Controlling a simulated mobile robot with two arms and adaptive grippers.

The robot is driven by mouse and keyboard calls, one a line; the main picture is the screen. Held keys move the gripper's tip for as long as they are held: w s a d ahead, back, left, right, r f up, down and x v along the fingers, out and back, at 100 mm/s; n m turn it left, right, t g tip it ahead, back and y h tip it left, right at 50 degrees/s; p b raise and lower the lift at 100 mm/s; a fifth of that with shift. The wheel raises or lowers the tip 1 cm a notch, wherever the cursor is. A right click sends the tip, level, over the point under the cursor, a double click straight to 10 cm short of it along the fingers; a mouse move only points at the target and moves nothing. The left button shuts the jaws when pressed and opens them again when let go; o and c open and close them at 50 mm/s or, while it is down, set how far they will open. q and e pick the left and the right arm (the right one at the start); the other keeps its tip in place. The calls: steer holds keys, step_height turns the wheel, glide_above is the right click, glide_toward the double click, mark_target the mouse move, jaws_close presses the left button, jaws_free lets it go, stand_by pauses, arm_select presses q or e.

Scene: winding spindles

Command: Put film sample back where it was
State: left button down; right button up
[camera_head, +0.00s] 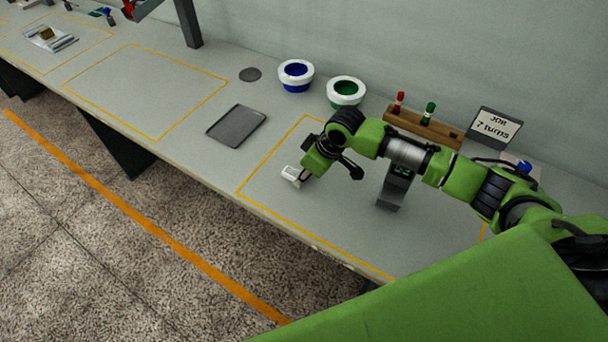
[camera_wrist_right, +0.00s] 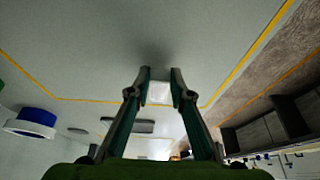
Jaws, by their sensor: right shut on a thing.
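In the head view a small white piece, which looks like the film sample (camera_head: 291,175), is at the tip of my right gripper (camera_head: 302,178). It is over the front left part of the yellow-outlined area. In the right wrist view the white piece (camera_wrist_right: 159,93) sits between the two fingertips of my right gripper (camera_wrist_right: 160,84), which is shut on it. Whether it touches the table cannot be told. A dark flat tray (camera_head: 236,126) lies on the table to the left of the gripper and is empty. My left gripper is not in view.
A blue spool (camera_head: 296,75) and a green spool (camera_head: 346,92) stand at the back, near a dark disc (camera_head: 250,74). A wooden rack (camera_head: 423,126), a sign (camera_head: 495,127) and a display device (camera_head: 394,188) stand to the right. The left outlined area (camera_head: 145,90) is clear.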

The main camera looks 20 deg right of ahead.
steer(key=shift+f, duration=0.5)
steer(key=shift+f, duration=0.1)
steer(key=o, duration=0.8)
steer(key=b+v, duration=0.1)
steer(key=v, duration=1.1)
steer(key=shift+s, duration=0.1)
